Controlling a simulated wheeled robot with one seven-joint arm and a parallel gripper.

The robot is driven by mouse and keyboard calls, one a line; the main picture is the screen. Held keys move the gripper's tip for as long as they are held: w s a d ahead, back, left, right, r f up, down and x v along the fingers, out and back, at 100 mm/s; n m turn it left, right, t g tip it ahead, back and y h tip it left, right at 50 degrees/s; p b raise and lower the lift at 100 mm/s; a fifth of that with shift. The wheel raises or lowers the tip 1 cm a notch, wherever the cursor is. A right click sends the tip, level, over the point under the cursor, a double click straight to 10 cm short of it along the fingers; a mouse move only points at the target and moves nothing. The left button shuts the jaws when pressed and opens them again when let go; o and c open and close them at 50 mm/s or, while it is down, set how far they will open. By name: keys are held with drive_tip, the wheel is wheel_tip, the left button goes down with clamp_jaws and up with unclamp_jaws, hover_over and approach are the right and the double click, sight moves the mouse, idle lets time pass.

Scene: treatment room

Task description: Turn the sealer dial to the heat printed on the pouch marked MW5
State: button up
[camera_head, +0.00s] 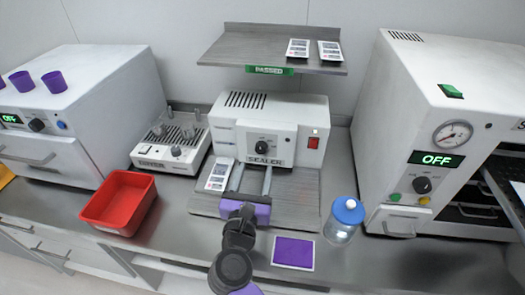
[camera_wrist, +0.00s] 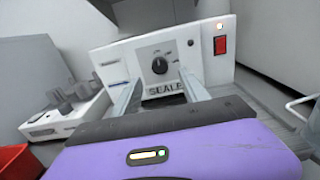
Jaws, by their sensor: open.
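The sealer (camera_head: 265,125) is a white box with a dark dial (camera_head: 263,147) above the word SEALER. In the wrist view the dial (camera_wrist: 159,66) is a black knob on a grey plate with small marks too small to read. My gripper (camera_head: 250,180) is open and empty in front of the sealer; its two fingers (camera_wrist: 157,92) point at the front face, one either side of the dial in the wrist view, apart from the knob. A printed pouch (camera_head: 219,174) lies left of my gripper; two more pouches (camera_head: 298,48) (camera_head: 329,51) lie on the shelf. Their print is unreadable.
A red switch (camera_head: 313,143) is right of the dial. A red bin (camera_head: 119,202) and a corded white device (camera_head: 171,140) stand left. A blue-lidded jar (camera_head: 345,220) and purple mat (camera_head: 293,252) are right. The PASSED shelf (camera_head: 255,52) overhangs behind; a steriliser (camera_head: 435,130) stands right.

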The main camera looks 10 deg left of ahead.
sight(261, 150)
drive_tip(key=w, duration=0.7)
drive_tip(key=shift+w+d, duration=0.1)
drive_tip(key=shift+w, duration=0.25)
clamp_jaws()
